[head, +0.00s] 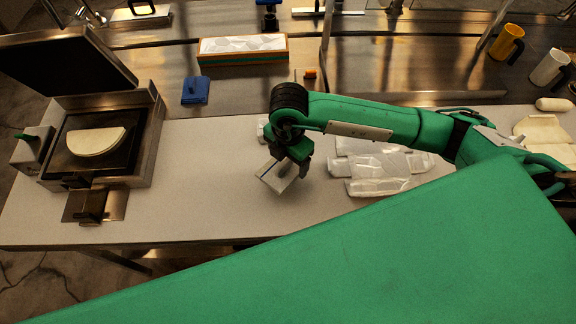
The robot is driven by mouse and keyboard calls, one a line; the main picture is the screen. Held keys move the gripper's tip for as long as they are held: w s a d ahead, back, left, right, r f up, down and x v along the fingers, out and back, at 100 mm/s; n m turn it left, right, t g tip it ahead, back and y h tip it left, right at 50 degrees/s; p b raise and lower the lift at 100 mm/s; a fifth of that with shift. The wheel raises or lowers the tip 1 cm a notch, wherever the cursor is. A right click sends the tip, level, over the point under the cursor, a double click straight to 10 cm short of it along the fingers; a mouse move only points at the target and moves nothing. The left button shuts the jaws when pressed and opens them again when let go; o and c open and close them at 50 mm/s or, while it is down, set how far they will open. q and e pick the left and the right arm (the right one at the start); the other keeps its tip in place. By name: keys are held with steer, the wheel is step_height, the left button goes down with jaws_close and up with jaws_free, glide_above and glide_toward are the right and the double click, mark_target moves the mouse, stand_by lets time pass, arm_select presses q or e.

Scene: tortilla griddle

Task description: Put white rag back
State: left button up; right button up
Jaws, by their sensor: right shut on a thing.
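My right gripper (287,160) reaches in from the right and points down over the middle of the grey table. It is shut on a small, flat, whitish square piece, which looks like the white rag (272,178). The piece is tilted, and I cannot tell whether it touches the table. The fingers hide part of it. A blue piece of similar size (195,91), with a raised grip, lies on the steel surface behind the table. My left gripper is out of the picture.
An open griddle (150,125) stands at the left with a folded tortilla (96,141) on it. Clear plastic packs (375,170) lie right of my gripper. A wood-edged box (243,59) and yellow (507,42) and white mugs (549,68) stand behind. The table's middle left is clear.

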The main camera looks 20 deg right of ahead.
mark_target(288, 170)
steer(key=shift+f, duration=0.8)
step_height(288, 170, down, 3)
steer(key=shift+f+p, duration=0.2)
steer(key=shift+p, duration=0.45)
steer(key=shift+f, duration=0.5)
steer(key=shift+f, duration=0.1)
steer(key=o, duration=1.2)
steer(key=shift+o, duration=0.2)
